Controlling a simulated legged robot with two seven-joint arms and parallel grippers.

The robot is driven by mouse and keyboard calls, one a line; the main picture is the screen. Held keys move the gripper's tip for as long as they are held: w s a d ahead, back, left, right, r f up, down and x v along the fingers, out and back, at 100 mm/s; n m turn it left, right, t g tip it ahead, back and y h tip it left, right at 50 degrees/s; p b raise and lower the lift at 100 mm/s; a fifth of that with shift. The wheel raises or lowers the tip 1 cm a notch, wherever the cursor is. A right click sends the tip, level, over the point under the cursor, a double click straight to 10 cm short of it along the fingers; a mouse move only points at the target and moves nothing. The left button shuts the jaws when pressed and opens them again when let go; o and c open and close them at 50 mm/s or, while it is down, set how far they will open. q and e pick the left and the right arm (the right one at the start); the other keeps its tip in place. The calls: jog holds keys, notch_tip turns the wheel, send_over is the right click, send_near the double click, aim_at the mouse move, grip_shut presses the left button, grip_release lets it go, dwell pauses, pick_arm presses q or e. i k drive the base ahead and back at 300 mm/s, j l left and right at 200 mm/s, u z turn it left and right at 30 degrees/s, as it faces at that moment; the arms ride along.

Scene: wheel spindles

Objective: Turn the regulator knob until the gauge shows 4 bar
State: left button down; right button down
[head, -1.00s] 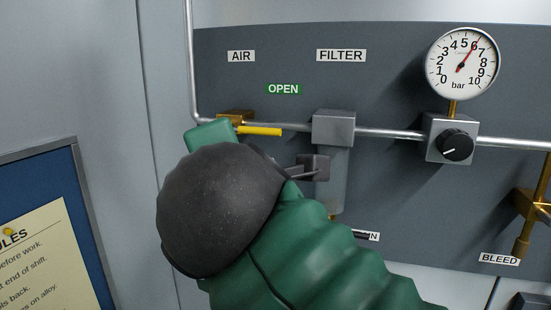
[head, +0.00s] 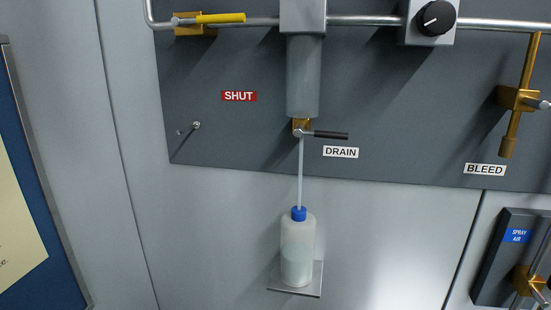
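The regulator knob (head: 436,18) is black with a white pointer line and sits on a grey block at the top right of the head view. Its pointer line points to the lower left. The gauge is outside the picture now, so its reading does not show. Neither of my grippers is in view.
A yellow-handled valve (head: 220,18) lies along the pipe at upper left. A drain valve (head: 323,134) with a black lever sits under the filter bowl (head: 303,80). A tube runs down to a blue-capped bottle (head: 297,250) on a small shelf. A brass bleed valve (head: 517,98) is at right.

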aim_at(436, 18)
jog(key=l+z, duration=0.1)
jog(key=z, duration=0.35)
jog(key=i+l+z, duration=0.1)
jog(key=z, duration=0.35)
jog(key=k+j+z, duration=0.1)
jog(key=k+j, duration=0.05)
